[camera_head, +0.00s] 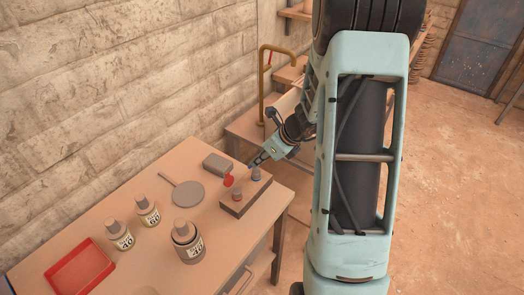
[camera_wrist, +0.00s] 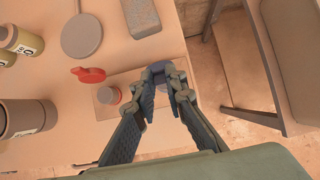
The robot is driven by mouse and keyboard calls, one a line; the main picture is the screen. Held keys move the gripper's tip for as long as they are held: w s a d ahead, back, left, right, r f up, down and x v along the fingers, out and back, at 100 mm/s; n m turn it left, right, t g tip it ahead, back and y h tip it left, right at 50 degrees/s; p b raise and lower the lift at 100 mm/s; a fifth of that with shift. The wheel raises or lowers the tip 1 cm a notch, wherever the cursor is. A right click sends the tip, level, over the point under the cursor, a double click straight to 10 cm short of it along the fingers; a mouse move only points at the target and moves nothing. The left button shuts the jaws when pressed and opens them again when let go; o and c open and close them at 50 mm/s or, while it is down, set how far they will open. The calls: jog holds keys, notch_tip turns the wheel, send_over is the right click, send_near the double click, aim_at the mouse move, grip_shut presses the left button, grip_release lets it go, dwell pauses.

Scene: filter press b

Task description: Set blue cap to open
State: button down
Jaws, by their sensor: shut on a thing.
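A low brown block (camera_head: 236,209) stands near the right end of the table, with small knobs on top. In the wrist view the block (camera_wrist: 130,78) lies under my fingers. My gripper (camera_head: 257,162) reaches down over the block's far end, and its fingers (camera_wrist: 159,72) converge on a dark bluish cap (camera_wrist: 158,67), gripping it. The fingers hide most of the cap, so its setting cannot be told. A red cap (camera_head: 228,180) is at the block's left edge. In the wrist view it is a red lobed shape (camera_wrist: 88,74) beside a pale-and-red stub (camera_wrist: 108,95).
A round grey paddle (camera_head: 188,193) and a grey box (camera_head: 217,164) lie left of the block. Several labelled bottles, including a larger one (camera_head: 188,243), and a red tray (camera_head: 80,268) occupy the table's left part. A bench with a yellow rail (camera_head: 263,90) stands behind.

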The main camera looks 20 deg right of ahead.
jog(key=g+p, duration=0.1)
jog(key=w+a+g+h+p, duration=0.1)
jog(key=shift+w+r+g+h, duration=0.25)
jog(key=shift+r+g+h, duration=0.05)
jog(key=shift+r, duration=0.1)
jog(key=shift+w+a+g+h, duration=0.4)
jog(key=shift+w+g+h, duration=0.25)
jog(key=shift+g, duration=0.4)
jog(key=shift+w+a+g+h, duration=0.35)
jog(key=shift+w+g+h, duration=0.3)
jog(key=shift+g, duration=0.4)
jog(key=shift+s, duration=0.1)
jog(key=c, duration=2)
grip_release()
jog(key=shift+o, duration=0.2)
notch_tip(320, 180, up, 12)
jog(key=w+a, duration=0.1)
jog(key=shift+w, duration=0.2)
